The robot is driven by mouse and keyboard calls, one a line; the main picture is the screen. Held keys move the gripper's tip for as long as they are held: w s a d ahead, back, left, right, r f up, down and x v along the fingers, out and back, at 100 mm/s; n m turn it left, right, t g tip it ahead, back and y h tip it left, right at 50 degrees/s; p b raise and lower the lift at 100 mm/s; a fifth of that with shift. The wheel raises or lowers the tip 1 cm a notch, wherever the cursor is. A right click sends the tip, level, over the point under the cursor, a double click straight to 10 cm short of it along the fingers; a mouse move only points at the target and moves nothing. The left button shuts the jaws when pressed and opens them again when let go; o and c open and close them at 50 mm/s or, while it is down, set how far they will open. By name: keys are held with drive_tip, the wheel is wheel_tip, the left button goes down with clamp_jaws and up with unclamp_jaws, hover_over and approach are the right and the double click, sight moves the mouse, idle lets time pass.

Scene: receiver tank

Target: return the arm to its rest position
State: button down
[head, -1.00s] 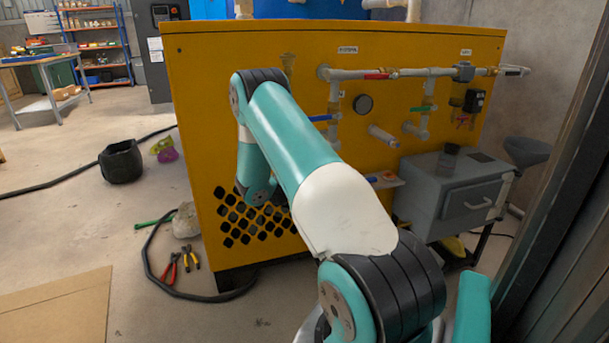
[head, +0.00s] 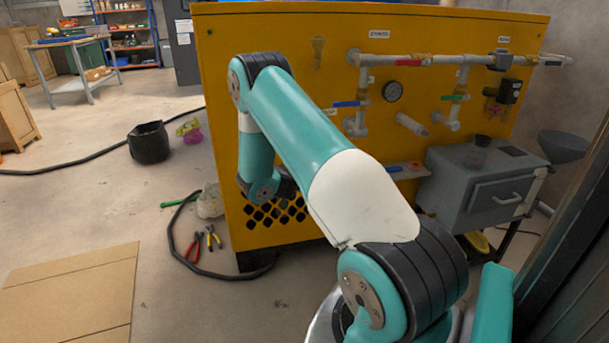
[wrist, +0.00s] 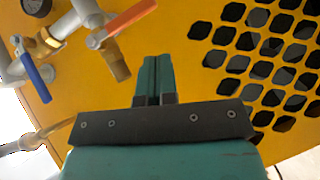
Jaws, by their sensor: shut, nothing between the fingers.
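My arm (head: 300,130) shows in the head view, bent at a raised elbow, with its forearm hanging down in front of the yellow cabinet (head: 300,35). My gripper is largely hidden in that view. In the wrist view my gripper (wrist: 158,62) has its two teal fingers pressed together with nothing between them. Behind the fingers is the cabinet's yellow panel. The fingers do not visibly hold or grip any fitting.
In the wrist view, a red-orange valve lever (wrist: 125,22) and a blue lever (wrist: 36,78) lie left of the fingers; vent holes (wrist: 270,60) lie right. In the head view, a grey box (head: 485,190), pliers (head: 193,245), a hose and a black bucket (head: 148,142) surround the cabinet.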

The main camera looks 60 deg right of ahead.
drive_tip(key=a, duration=0.7)
drive_tip(key=shift+w+p, duration=0.15)
drive_tip(key=shift+p, duration=0.2)
drive_tip(key=a+r+t+y, duration=0.1)
drive_tip(key=a+r+y, duration=0.25)
drive_tip(key=a, duration=0.55)
drive_tip(key=a+r+y, duration=0.2)
drive_tip(key=a+y, duration=0.2)
drive_tip(key=a, duration=0.5)
drive_tip(key=a+r+t+y, duration=0.15)
drive_tip(key=a+y, duration=0.25)
drive_tip(key=a, duration=0.5)
drive_tip(key=s+a+r+n+g+y, duration=0.2)
drive_tip(key=s+a+r+n+y, duration=0.3)
drive_tip(key=s+a, duration=0.45)
drive_tip(key=s+a+r+n+g+y, duration=0.1)
drive_tip(key=s+a+r+n+y, duration=0.25)
drive_tip(key=s+a+r, duration=0.55)
wheel_tip(320, 180, up, 29)
drive_tip(key=p, duration=3.1)
drive_tip(key=shift+w+a+n+h, duration=0.4)
drive_tip(key=shift+a+n, duration=0.05)
